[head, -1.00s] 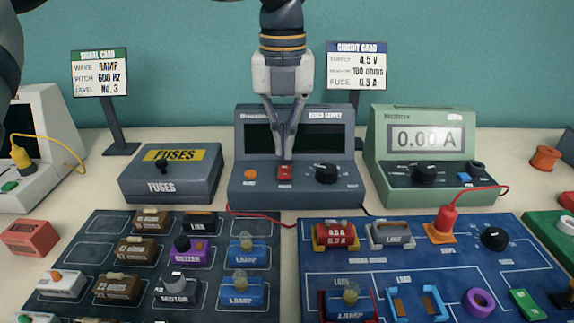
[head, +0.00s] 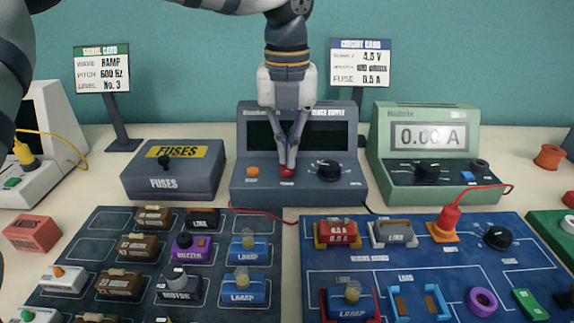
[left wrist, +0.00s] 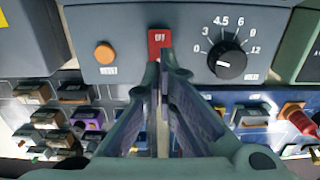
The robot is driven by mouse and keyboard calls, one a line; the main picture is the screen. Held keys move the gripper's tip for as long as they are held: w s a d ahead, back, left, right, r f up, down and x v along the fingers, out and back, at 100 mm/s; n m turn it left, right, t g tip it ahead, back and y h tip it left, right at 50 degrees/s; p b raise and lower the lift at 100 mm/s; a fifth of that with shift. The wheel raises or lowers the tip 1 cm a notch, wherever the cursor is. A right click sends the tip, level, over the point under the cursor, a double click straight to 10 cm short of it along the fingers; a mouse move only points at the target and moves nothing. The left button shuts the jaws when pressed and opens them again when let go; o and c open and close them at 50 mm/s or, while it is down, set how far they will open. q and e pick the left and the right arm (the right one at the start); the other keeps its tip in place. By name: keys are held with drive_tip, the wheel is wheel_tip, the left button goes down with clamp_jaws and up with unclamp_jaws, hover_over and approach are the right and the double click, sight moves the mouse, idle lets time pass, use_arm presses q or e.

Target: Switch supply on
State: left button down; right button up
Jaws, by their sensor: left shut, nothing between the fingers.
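The bench supply (head: 258,188) is a dark grey-blue box at the back middle, with a dark display (head: 318,135). Its red switch (head: 287,172) sits on the front between an orange button (head: 252,171) and a black volts knob (head: 329,170). In the left wrist view the red switch (left wrist: 159,42) reads "OFF", and the knob (left wrist: 230,65) has a scale from 0 to 12. My left gripper (head: 289,165) is shut and empty, pointing down with its tips at the switch. I cannot tell if they touch it. My right gripper is not in view.
A fuse box (head: 172,184) stands left of the supply, and a green meter (head: 425,185) reading 0.00 A stands right. A parts board (head: 215,295) and a blue wiring board (head: 380,268) lie in front. Two cards stand behind, the circuit card (head: 360,63) partly near my arm.

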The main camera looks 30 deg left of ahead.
sight(287, 171)
use_arm(q)
drive_tip(key=shift+f, duration=1.3)
idle(0.9)
drive_tip(key=shift+r, duration=3.6)
